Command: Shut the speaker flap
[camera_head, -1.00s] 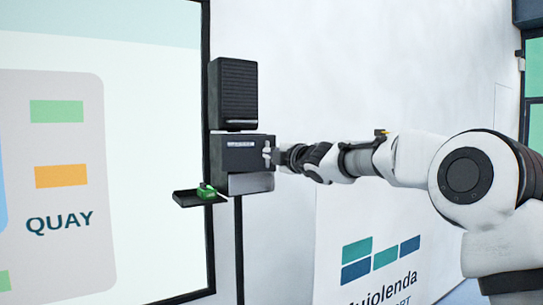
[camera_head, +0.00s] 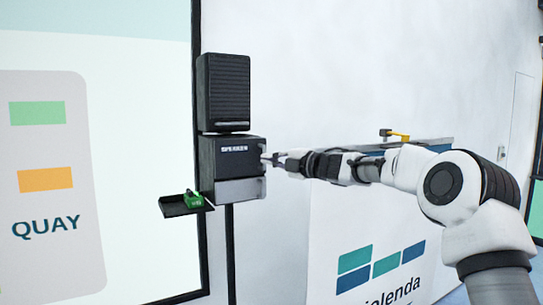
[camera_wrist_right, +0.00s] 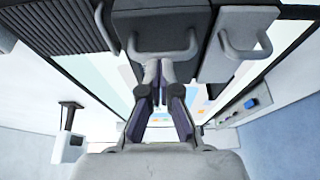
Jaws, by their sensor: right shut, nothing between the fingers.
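The dark box with the white "SPEAKER" label (camera_head: 228,160) is on the post under the black grille. Its front face looks closed or nearly so; I cannot tell if a gap remains. In the right wrist view its dark face (camera_wrist_right: 160,18) fills the top middle, with a grey bar handle (camera_wrist_right: 160,54) on it. My right gripper (camera_head: 268,158) is at the right side of this box, beside its handle. In the wrist view its fingers (camera_wrist_right: 159,70) are together and empty, with the tips close to the handle. Contact is unclear. My left gripper is out of view.
The black grille speaker (camera_head: 223,90) is above the box, and a light grey unit (camera_head: 242,190) is below. A small black shelf (camera_head: 174,208) with a green item (camera_head: 193,199) juts out left. A white "QUAY" board (camera_head: 130,150) stands behind. A counter is at right.

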